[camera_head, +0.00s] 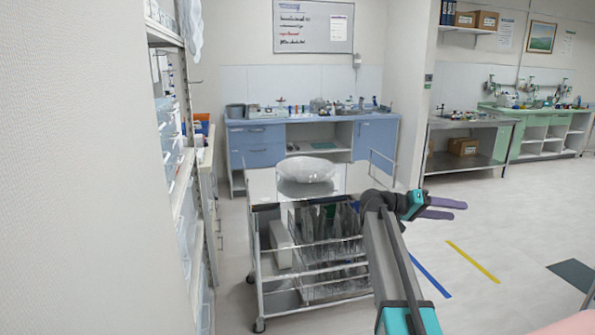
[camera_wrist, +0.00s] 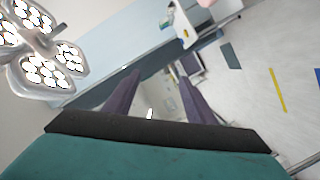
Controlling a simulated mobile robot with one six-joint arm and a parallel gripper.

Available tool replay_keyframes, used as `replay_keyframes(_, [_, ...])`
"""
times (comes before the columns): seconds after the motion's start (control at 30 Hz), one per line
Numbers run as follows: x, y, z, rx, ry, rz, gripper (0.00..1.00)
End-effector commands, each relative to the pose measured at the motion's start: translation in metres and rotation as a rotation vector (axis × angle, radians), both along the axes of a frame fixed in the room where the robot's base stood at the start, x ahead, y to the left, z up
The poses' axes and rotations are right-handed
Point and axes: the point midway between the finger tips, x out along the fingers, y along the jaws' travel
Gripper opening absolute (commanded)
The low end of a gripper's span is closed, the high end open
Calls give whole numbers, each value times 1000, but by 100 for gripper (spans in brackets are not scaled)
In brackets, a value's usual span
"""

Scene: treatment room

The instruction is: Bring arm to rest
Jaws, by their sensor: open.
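My gripper (camera_head: 455,209) shows in the head view at the end of my raised arm, to the right of a steel trolley (camera_head: 258,266). Its two purple fingers point right, apart from each other, with nothing between them. In the wrist view my gripper (camera_wrist: 160,85) is also open and empty, its fingers spread over a view of the room. My arm's grey link rises from the bottom of the head view to the dark wrist joint, beside the trolley's right end. The fingers touch nothing that I can see.
The trolley carries a clear bowl (camera_head: 305,172) on top and racks below. A shelf unit (camera_head: 183,175) and wall close off the left. A blue counter (camera_head: 258,145) stands behind. The floor at right is open, with a yellow strip (camera_head: 472,262). A surgical lamp (camera_wrist: 45,60) hangs in the wrist view.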

Motion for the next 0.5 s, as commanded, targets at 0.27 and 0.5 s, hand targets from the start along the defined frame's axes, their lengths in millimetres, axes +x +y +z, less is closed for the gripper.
replay_keyframes(0.27, [-13,13,-114,104,130,37,50])
replay_keyframes(0.5, [-37,27,-209,202,240,64,50])
